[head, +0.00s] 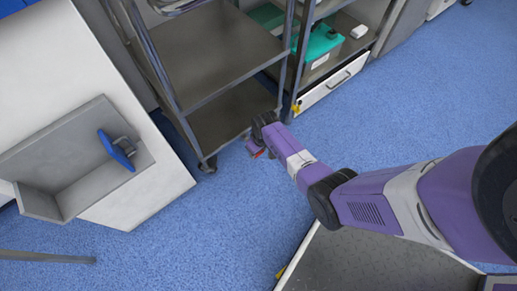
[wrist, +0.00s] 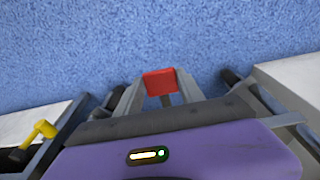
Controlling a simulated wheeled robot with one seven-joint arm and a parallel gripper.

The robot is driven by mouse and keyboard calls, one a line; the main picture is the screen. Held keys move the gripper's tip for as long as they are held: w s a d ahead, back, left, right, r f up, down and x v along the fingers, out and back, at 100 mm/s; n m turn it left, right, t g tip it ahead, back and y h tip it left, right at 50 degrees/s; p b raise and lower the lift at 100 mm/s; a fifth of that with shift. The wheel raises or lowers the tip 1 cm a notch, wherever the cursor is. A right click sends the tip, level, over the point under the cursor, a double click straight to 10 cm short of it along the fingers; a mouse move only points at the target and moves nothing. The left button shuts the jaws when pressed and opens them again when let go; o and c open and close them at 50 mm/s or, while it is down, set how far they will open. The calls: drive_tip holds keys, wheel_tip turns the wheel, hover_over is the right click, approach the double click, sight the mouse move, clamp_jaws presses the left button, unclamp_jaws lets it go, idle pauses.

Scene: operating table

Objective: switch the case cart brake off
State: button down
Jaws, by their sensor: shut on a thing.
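The metal case cart (head: 222,50) with open shelves stands at the top of the head view, its lower frame and a caster near the floor. A small red brake pedal (head: 259,154) shows low at the cart's front right corner. In the wrist view the red pedal (wrist: 159,82) sits between the two grey fingers of my gripper (wrist: 160,92). My gripper (head: 254,150) is shut on it, low over the blue floor. The pedal's mount and the cart's frame behind it are mostly hidden by my wrist.
A second shelf unit (head: 350,22) with a green-lidded box (head: 318,45) and a white drawer (head: 332,85) stands to the right. A yellow lever (wrist: 40,132) shows at left in the wrist view. A white cabinet (head: 70,50) stands left. Blue floor (head: 420,110) is clear at right.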

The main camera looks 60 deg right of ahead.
drive_tip(key=shift+w+r+g+p, duration=0.1)
drive_tip(key=shift+r+g+p, duration=0.4)
drive_tip(key=shift+r, duration=0.3)
drive_tip(key=shift+w+d, duration=0.1)
drive_tip(key=shift+w+r, duration=0.1)
drive_tip(key=c, duration=0.9)
unclamp_jaws()
drive_tip(key=shift+o, duration=0.9)
wheel_tip(320, 180, up, 8)
drive_tip(key=p, duration=0.4)
drive_tip(key=shift+s+p, duration=0.3)
drive_tip(key=shift+s, duration=0.05)
